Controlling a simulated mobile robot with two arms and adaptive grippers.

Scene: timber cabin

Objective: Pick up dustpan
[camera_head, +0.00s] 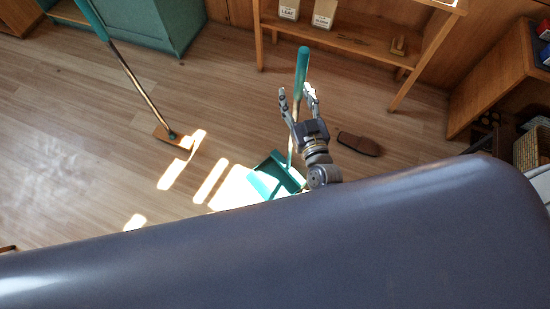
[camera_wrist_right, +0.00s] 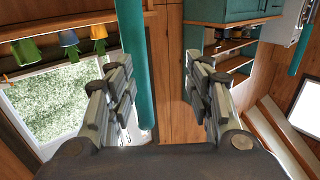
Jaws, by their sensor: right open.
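The dustpan is teal with a long upright handle (camera_head: 302,68). Its pan (camera_head: 275,177) is on the floor in a sunlit patch, partly hidden by my own body. My right gripper (camera_head: 297,91) is open, with its fingers on either side of the handle in the head view. In the right wrist view, the teal handle (camera_wrist_right: 135,45) runs up through the left part of the gap between the fingers (camera_wrist_right: 157,60), close to the left finger. Whether it touches that finger I cannot tell. My left gripper is not in view.
A broom (camera_head: 137,82) with a teal upper handle stands at the left. A wooden shelf (camera_head: 345,38) with two labelled containers stands behind the gripper. A brown shoe-like object (camera_head: 359,144) lies right of the gripper. A teal cabinet (camera_head: 160,25) is at the back left. The left floor is mostly clear.

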